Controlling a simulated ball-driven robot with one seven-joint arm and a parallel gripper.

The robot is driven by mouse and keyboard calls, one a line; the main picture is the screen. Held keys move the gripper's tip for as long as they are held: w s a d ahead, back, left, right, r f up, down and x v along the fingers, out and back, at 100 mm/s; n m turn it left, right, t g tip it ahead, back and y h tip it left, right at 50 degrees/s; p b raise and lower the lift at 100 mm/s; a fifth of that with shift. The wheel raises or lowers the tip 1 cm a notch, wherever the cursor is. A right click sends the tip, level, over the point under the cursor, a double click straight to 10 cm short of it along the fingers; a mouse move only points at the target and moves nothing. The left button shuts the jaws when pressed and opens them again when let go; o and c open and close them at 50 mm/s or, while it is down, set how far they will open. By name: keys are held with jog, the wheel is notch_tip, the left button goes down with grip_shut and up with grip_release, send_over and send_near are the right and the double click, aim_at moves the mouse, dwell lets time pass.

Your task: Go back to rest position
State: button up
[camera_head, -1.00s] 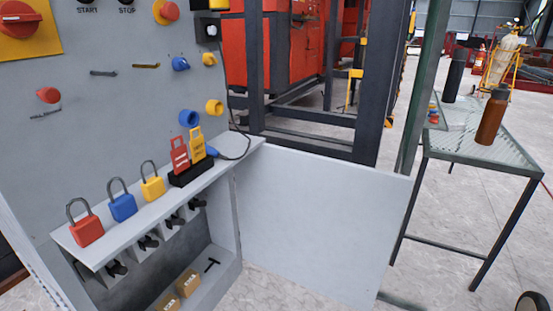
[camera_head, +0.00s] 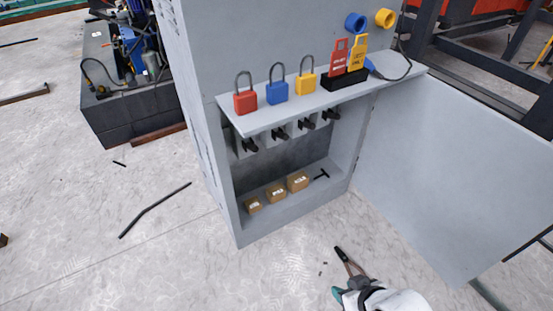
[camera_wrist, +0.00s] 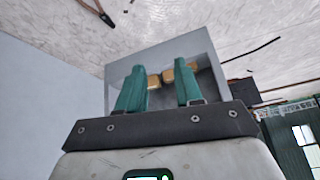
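My gripper (camera_wrist: 158,78) shows two green fingers in the wrist view, spread apart with nothing between them. Behind the gap lie the grey cabinet and its small brown boxes, at a distance. In the head view my gripper (camera_head: 338,296) is at the bottom edge, partly cut off, to the right of and in front of the open cabinet (camera_head: 345,120). It appears apart from the cabinet and its door.
Red (camera_head: 245,102), blue (camera_head: 277,92) and yellow (camera_head: 306,83) padlocks stand on the cabinet's shelf. Brown boxes (camera_head: 276,194) sit inside below. The open door panel (camera_head: 450,150) is at right. A plier-like tool (camera_head: 345,260) lies on the floor. Floor at left is mostly clear.

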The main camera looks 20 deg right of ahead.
notch_tip(320, 180, up, 9)
jog(key=s+d+g, duration=0.1)
jog(key=d, duration=0.2)
jog(key=s+f+g+h+b, duration=0.1)
jog(key=s+f+g+b, duration=0.35)
jog(key=s+f, duration=0.7)
notch_tip(320, 180, up, 38)
jog(key=p, duration=3.8)
jog(key=shift+w+d+m, duration=0.25)
jog(key=shift+d+m, duration=0.05)
jog(key=shift+d, duration=0.05)
jog(key=shift+a, duration=0.1)
